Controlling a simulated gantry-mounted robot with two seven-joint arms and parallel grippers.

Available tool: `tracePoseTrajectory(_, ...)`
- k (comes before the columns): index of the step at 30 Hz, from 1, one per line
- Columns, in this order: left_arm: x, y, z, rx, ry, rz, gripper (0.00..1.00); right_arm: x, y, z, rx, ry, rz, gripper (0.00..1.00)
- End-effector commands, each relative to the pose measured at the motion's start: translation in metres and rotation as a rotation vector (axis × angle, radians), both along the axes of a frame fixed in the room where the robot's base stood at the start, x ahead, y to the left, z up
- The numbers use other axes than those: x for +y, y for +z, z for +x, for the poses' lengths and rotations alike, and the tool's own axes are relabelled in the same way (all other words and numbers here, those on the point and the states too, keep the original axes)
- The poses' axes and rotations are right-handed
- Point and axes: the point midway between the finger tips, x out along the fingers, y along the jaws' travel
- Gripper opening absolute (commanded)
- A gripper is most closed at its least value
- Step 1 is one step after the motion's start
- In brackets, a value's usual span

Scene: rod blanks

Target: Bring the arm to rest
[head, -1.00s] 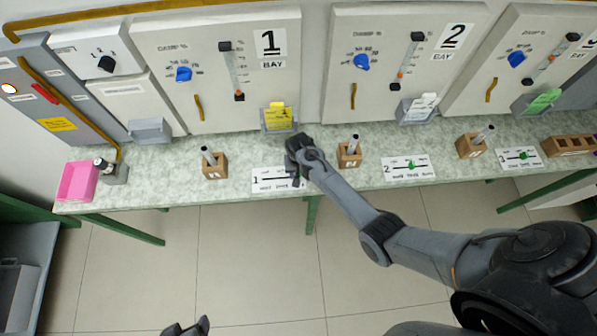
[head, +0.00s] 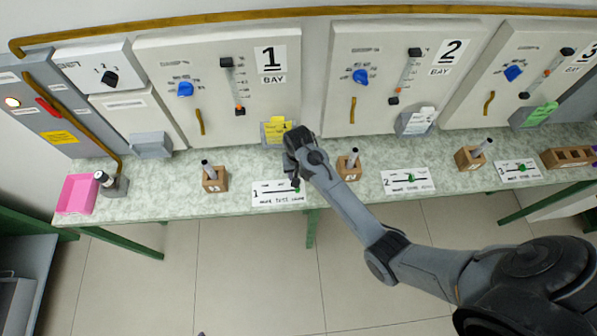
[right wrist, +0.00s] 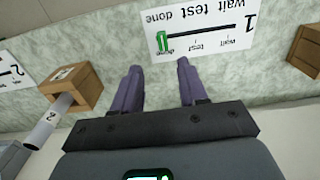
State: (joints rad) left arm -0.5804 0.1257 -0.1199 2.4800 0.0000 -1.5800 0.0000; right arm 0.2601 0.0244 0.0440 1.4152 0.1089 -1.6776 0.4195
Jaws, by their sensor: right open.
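My right arm reaches across the floor to the bench, and its gripper (right wrist: 160,82) is open and empty, both purple-grey fingers apart. In the head view my right wrist hides part of the bench behind the card.
Bay panels with sliders and knobs line the wall. A yellow card holder (head: 276,130) is just behind the wrist. A pink tray (head: 77,194) sits far left.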

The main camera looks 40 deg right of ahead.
Motion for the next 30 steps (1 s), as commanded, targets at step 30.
tracePoseTrajectory(30, 0.000, 0.033, 0.001, -0.001, -0.001, 0.001, 0.72, -0.003, -0.050, -0.156, 0.202, 0.045, -0.036, 0.43)
